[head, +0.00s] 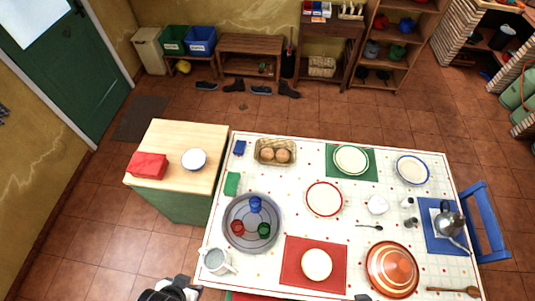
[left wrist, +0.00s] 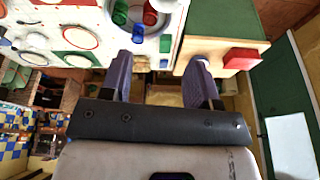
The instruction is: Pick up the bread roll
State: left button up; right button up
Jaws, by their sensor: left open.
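Two brown bread rolls (head: 275,155) lie side by side in a wicker basket (head: 260,146) at the back left of the white table in the head view. My left gripper (head: 186,284) shows at the bottom edge of the head view, in front of the table's left part and well apart from the rolls. In the left wrist view my left gripper (left wrist: 160,72) is open, with nothing between its two purple-grey fingers. I cannot make out the rolls in the left wrist view.
A grey round tray (head: 232,232) with blue, red and green cups stands between my left gripper and the basket. A wooden-topped counter (head: 205,135) with a red box (head: 148,165) and bowl (head: 194,159) stands left.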

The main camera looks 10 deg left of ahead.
pick_arm(q)
jog(key=o, duration=0.6)
jog(key=shift+o, duration=0.2)
